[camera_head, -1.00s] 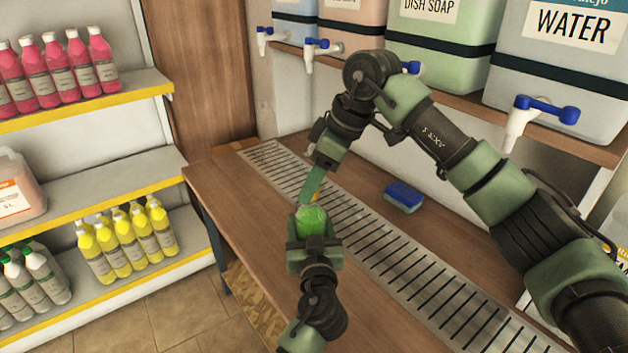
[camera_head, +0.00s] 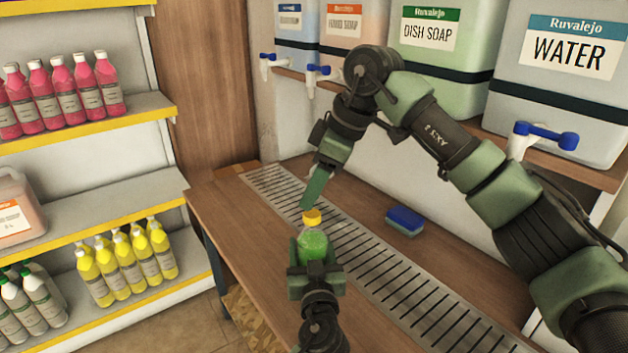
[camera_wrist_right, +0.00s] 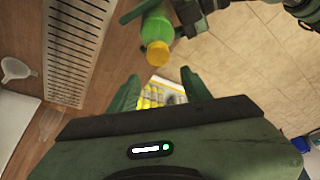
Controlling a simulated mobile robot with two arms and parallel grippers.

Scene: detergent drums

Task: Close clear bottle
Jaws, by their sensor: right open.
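The clear bottle (camera_head: 313,243) holds green liquid, and its yellow-orange cap (camera_head: 312,217) sits on the neck. My left gripper (camera_head: 316,278) is shut around the bottle's lower part and hides it. My right gripper (camera_head: 313,193) is just above and behind the cap, apart from it. In the right wrist view its two fingers are spread with nothing between them (camera_wrist_right: 160,88). That view also shows the bottle (camera_wrist_right: 157,24) and the cap (camera_wrist_right: 157,52) beyond the fingertips. I cannot tell how tight the cap is.
A metal drain grate (camera_head: 370,265) runs along the wooden counter (camera_head: 240,235). A blue sponge (camera_head: 405,220) lies beside it. Drums with taps, such as the water drum (camera_head: 565,95), stand at the back right. Shelves with bottles (camera_head: 125,265) are on the left. A white funnel (camera_wrist_right: 17,70) shows in the wrist view.

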